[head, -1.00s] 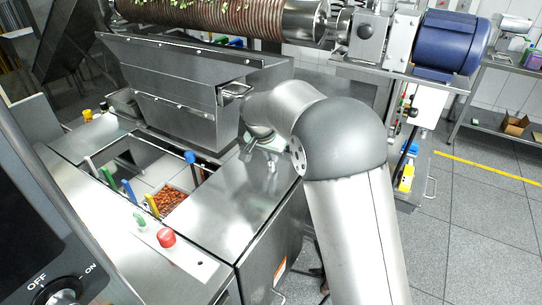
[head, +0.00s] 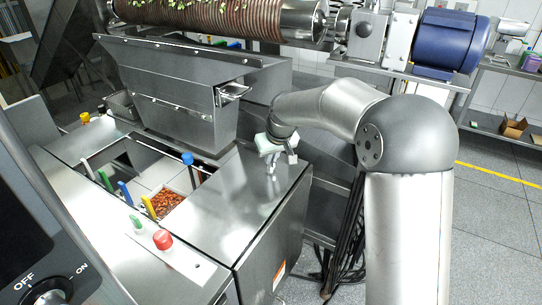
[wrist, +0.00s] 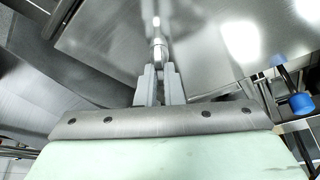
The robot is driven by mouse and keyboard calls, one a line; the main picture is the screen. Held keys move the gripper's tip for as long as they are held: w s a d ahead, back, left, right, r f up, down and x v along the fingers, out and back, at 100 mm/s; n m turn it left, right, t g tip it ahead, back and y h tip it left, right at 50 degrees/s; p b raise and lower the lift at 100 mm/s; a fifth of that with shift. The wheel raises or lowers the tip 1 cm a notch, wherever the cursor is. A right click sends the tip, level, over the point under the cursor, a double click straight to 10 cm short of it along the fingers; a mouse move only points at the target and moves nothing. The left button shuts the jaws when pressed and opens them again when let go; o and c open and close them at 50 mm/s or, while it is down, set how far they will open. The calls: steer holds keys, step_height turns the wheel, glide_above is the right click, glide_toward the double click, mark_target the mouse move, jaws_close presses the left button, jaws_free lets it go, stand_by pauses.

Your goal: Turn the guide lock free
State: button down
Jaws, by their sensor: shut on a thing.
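A small silver metal post, which looks like the guide lock, stands on the steel top of the machine (head: 232,205) near its back right edge. My gripper (head: 271,163) comes down over it from the arm above. In the wrist view the two grey fingers (wrist: 159,75) are close together on the silver post (wrist: 158,43), which shows beyond their tips. My gripper is shut on it. The fingers cover part of the post, and its base is hard to make out in the head view.
A blue-capped lever (head: 188,159) stands left of my gripper beside an opening with a tray of red-brown pieces (head: 165,203). A steel hopper (head: 170,95) rises behind. A red button (head: 162,239) and coloured handles line the front left. Dark cables hang at the right.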

steer(key=n+g+y, duration=0.1)
steer(key=n, duration=0.2)
steer(key=n+p, duration=0.1)
steer(key=n, duration=0.2)
steer(key=shift+w+d+n+g+y, duration=0.1)
steer(key=shift+n+g+y, duration=0.2)
steer(key=shift+g+y, duration=0.1)
stand_by(0.4)
steer(key=c, duration=1.6)
jaws_free()
steer(key=shift+o, duration=0.2)
steer(key=shift+r, duration=0.1)
steer(key=b+v, duration=0.1)
steer(key=v, duration=1.6)
steer(key=shift+r, duration=0.15)
steer(key=shift+w+d, duration=0.1)
